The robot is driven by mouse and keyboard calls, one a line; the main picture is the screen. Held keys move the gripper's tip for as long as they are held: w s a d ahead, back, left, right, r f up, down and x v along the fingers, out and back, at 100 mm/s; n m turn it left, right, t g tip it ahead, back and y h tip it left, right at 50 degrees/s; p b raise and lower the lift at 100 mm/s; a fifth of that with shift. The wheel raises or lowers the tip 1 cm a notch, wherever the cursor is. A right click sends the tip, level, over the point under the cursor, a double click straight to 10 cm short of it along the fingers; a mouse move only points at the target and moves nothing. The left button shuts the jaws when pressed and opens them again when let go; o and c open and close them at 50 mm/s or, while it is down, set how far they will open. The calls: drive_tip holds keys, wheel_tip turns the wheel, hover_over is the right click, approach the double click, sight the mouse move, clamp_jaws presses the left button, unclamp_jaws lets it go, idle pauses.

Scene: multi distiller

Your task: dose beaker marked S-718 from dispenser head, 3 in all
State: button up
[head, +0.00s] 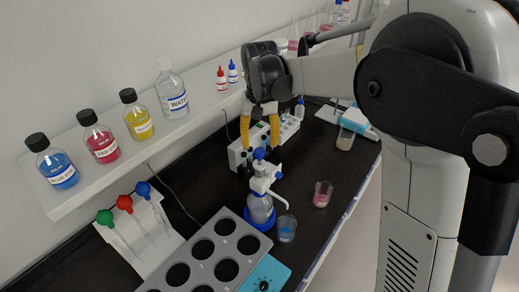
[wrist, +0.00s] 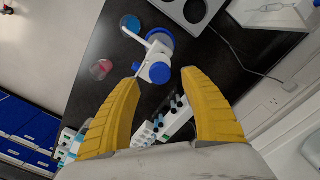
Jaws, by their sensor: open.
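The dispenser bottle (head: 260,209) stands in a blue ring, with a white dispenser head (head: 264,180) and blue top knob (head: 259,154) on it. The knob (wrist: 160,72) also shows in the wrist view, between my fingertips as seen from above. My gripper (head: 260,142) has yellow fingers, is open and empty, and is above the knob. A small beaker with blue liquid (head: 286,229) stands by the spout tip; it also shows in the wrist view (wrist: 130,23). A beaker with pink liquid (head: 322,195) stands apart to the right. No beaker marking is readable, so I cannot tell which is S-718.
A grey rack with round holes (head: 205,262) fills the front. A white device with dark-capped vials (head: 243,150) is behind the dispenser. Another beaker (head: 345,141) stands near a blue-and-white instrument (head: 355,120). Bottles line the shelf (head: 100,182). Dark bench is free around the pink beaker.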

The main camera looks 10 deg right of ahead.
sight(260, 151)
wheel_tip(260, 151, up, 8)
drive_tip(key=shift+r, duration=0.1)
drive_tip(key=shift+r, duration=0.1)
drive_tip(key=c, duration=0.6)
drive_tip(key=shift+r+m+p, duration=0.35)
drive_tip(key=shift+m+p, duration=0.1)
drive_tip(key=shift+m, duration=0.15)
drive_tip(key=c, duration=0.5)
drive_tip(key=m, duration=0.1)
drive_tip(key=r+m+p, duration=0.2)
drive_tip(key=m, duration=0.1)
drive_tip(key=shift+s, duration=0.25)
clamp_jaws()
drive_tip(key=f+m, duration=0.1)
drive_tip(key=f, duration=0.3)
drive_tip(key=f+m+p, duration=0.1)
drive_tip(key=f, duration=0.3)
drive_tip(key=d+f+m, duration=0.1)
drive_tip(key=f, duration=0.4)
drive_tip(key=shift+w+m, duration=0.15)
drive_tip(key=shift+m, duration=0.25)
